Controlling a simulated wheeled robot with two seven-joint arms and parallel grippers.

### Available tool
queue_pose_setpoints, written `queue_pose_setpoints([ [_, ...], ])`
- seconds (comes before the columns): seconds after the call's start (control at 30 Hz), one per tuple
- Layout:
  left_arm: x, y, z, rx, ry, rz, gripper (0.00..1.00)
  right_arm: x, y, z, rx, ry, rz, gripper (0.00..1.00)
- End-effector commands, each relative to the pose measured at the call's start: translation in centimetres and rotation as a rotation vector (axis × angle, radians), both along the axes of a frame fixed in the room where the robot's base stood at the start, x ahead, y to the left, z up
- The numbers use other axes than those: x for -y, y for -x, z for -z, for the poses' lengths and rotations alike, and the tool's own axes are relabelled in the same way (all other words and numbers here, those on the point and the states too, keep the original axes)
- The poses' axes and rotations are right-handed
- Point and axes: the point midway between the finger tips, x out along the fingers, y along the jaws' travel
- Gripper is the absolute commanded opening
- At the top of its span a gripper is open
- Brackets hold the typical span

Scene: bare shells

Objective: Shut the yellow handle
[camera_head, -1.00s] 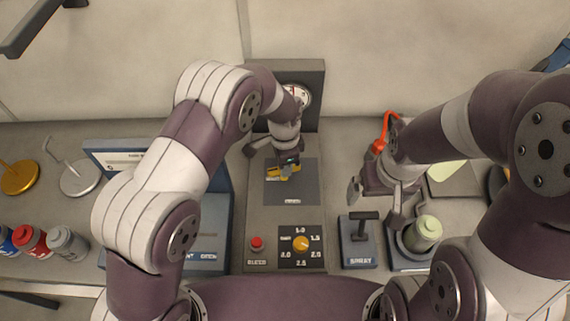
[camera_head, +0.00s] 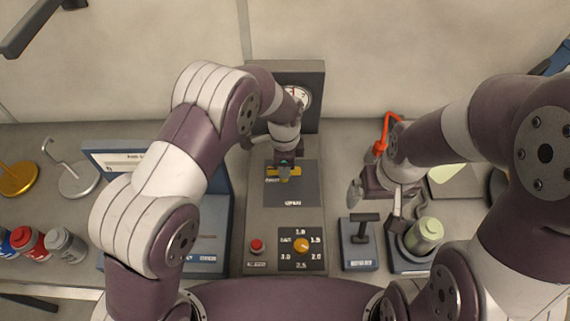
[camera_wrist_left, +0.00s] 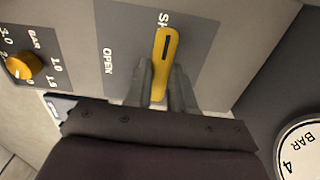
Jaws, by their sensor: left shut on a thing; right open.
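The yellow handle (camera_wrist_left: 166,60) is a flat bar with a dark slot, set on a dark grey plate (camera_wrist_left: 112,40) lettered OPEN, with a partly covered "SH" at the other end. In the head view the handle (camera_head: 290,171) lies crosswise on its plate, partly hidden under my left gripper. My left gripper (camera_wrist_left: 162,85) is shut on the near end of the handle, a finger on each side. My left gripper also shows in the head view (camera_head: 285,168). My right gripper (camera_head: 375,190) is open and empty, left of a pale green jar.
On the same panel are a red button (camera_head: 256,246) and an orange dial (camera_head: 301,245). A gauge (camera_head: 301,97) stands behind. A black-handled lever (camera_head: 360,235) and the green jar (camera_head: 424,235) are at right, several small bottles (camera_head: 68,243) at left.

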Motion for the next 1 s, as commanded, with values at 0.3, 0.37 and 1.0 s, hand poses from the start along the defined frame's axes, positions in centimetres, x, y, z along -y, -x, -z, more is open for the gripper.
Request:
queue_pose_setpoints([
  [0.3,0.0,-0.2,-0.2,0.006,0.002,0.001,0.49,0.0,0.0,-0.1,0.0,0.0,0.0,0.99],
  [0.37,0.0,-0.2,-0.2,0.005,0.001,0.001,0.49,0.0,0.0,0.0,0.0,0.0,0.0,0.99],
  [1.0,-0.1,-0.1,-12.4,0.006,0.002,0.0,0.49,0.0,0.0,1.3,0.0,0.0,0.0,0.99],
])
